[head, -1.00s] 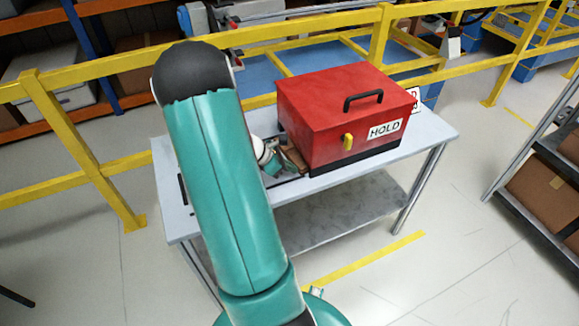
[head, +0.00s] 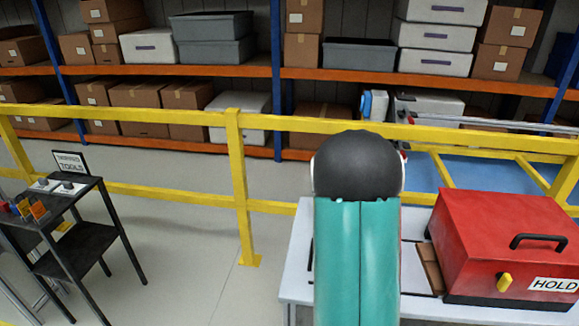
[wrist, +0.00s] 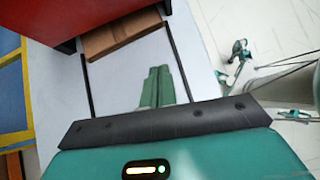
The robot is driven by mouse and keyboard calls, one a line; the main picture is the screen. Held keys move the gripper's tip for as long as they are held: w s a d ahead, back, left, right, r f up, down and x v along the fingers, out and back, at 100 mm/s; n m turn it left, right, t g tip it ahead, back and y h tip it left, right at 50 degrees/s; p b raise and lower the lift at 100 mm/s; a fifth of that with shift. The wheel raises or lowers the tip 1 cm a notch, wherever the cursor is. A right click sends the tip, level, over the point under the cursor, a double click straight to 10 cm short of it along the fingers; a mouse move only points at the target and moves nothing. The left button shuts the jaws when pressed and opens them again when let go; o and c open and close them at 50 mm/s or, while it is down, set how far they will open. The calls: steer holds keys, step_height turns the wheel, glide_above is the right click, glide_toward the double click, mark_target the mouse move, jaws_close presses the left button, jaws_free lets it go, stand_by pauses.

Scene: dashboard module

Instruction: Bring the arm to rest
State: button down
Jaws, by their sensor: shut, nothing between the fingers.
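My gripper (wrist: 158,76) shows in the wrist view as two teal fingers side by side, shut and empty. It is above the pale table top (wrist: 205,62), inside a dark outlined area, apart from the brown block. In the head view my teal arm with its black joint stands over the table's left part and hides the gripper. The red box (head: 505,240) with a black handle, a yellow latch and a HOLD label sits closed on the table, right of my arm. The brown block (head: 430,268) lies against its left side; it also shows in the wrist view (wrist: 120,34).
A yellow rail (head: 180,114) runs behind the table. Shelves with boxes (head: 185,108) and grey bins stand beyond it. A black cart (head: 72,245) with a TOOLS sign and small items stands at the left. Floor (head: 185,255) between cart and table is clear.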

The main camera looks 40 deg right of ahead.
steer(key=w+a+r+m+t+y, duration=0.1)
steer(key=w+a+r+m+t, duration=0.3)
steer(key=a, duration=0.6)
steer(key=w+a+r+t+y, duration=0.1)
steer(key=a+r+t, duration=0.1)
steer(key=a+r, duration=0.65)
steer(key=w+a+r+m+t+y, duration=0.1)
steer(key=w+a+r+m+t, duration=0.2)
steer(key=a, duration=0.8)
steer(key=s+a+r+t+y, duration=0.1)
steer(key=s+a+r, duration=0.1)
steer(key=a, duration=0.4)
steer(key=s+a+r+t+y, duration=0.1)
steer(key=s+a+r+t, duration=0.1)
steer(key=a, duration=0.4)
steer(key=shift+s+r+m+t+y, duration=0.2)
steer(key=shift+s+m+t+y, duration=0.1)
steer(key=shift+s, duration=0.5)
steer(key=shift+a, duration=0.1)
